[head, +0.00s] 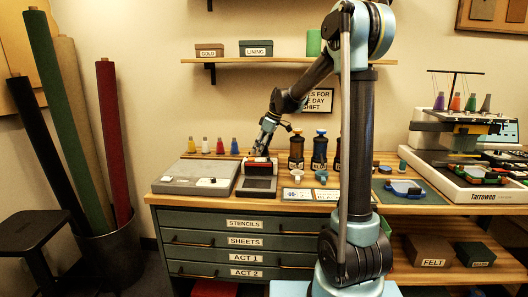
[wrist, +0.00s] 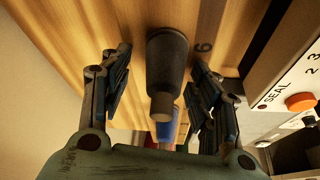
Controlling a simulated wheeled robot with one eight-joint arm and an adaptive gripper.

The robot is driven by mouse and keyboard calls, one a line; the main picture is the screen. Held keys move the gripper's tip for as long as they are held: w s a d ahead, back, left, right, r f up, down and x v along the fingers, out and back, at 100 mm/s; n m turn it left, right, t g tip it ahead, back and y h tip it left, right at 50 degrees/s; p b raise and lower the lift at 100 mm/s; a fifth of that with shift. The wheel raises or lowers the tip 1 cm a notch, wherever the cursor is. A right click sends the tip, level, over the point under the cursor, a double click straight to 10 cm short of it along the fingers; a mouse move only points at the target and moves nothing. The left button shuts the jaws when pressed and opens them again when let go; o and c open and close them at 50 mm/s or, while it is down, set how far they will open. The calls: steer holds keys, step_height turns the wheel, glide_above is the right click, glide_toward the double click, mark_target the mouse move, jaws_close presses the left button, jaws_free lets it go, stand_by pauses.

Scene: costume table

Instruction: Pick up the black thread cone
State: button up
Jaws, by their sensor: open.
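The black thread cone (wrist: 167,60) shows in the wrist view between the two fingers of my gripper (wrist: 160,62), with a visible gap on either side. My gripper is open and empty. In the head view my gripper (head: 264,145) is low over the table, right of the row of thread cones. I cannot make out the black cone in the head view; the gripper seems to hide it.
A blue thread cone (wrist: 166,130) stands close by in line with the black one. Yellow (head: 191,145), white (head: 205,145) and red (head: 220,146) cones stand farther left. A sealing device (wrist: 285,95) is at the right. Dark bottles (head: 296,152) stand right of my gripper.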

steer(key=shift+c, duration=0.5)
steer(key=c, duration=1)
